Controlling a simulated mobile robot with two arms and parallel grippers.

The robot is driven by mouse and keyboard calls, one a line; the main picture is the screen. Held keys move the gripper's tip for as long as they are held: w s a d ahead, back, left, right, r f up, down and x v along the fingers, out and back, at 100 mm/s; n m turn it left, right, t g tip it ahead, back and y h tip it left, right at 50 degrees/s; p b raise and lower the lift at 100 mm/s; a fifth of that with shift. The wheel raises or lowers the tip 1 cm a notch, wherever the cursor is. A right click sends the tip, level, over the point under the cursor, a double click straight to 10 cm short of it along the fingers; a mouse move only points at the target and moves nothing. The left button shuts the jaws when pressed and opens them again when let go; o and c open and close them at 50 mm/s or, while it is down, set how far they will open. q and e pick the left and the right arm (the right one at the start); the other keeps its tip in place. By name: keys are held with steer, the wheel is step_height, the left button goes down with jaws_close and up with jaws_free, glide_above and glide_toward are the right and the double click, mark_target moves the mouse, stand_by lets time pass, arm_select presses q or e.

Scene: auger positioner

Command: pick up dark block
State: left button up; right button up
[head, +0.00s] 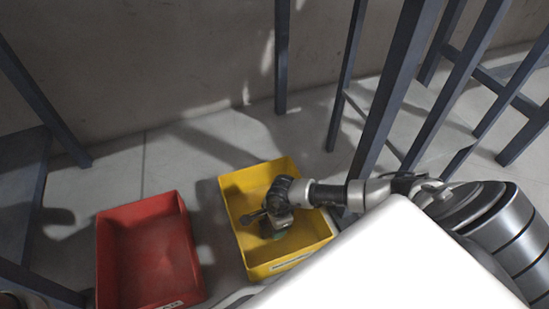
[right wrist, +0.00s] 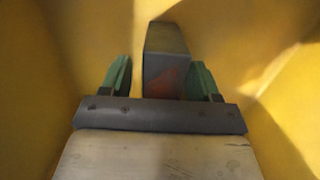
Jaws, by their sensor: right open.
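The dark block (right wrist: 166,52) is a grey-brown oblong inside the yellow bin in the right wrist view. Its near end lies between the two green fingers of my right gripper (right wrist: 162,80), and its far end reaches past their tips. The fingers are open, one on each side of the block; whether either touches it I cannot tell. In the head view my right gripper (head: 274,230) is down inside the yellow bin (head: 240,206), and the block cannot be made out clearly beneath it. My left gripper does not show.
A red bin (head: 148,250), seemingly empty, stands on the floor left of the yellow one. The yellow walls rise close around my right gripper. Dark metal legs (head: 385,100) stand behind and to the right. Bare floor (head: 150,155) lies behind the bins, before a wall.

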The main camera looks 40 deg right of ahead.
steer(key=shift+f, duration=0.2)
stand_by(0.6)
steer(key=shift+c, duration=0.2)
jaws_close()
steer(key=shift+w+r, duration=0.1)
steer(key=shift+r, duration=0.05)
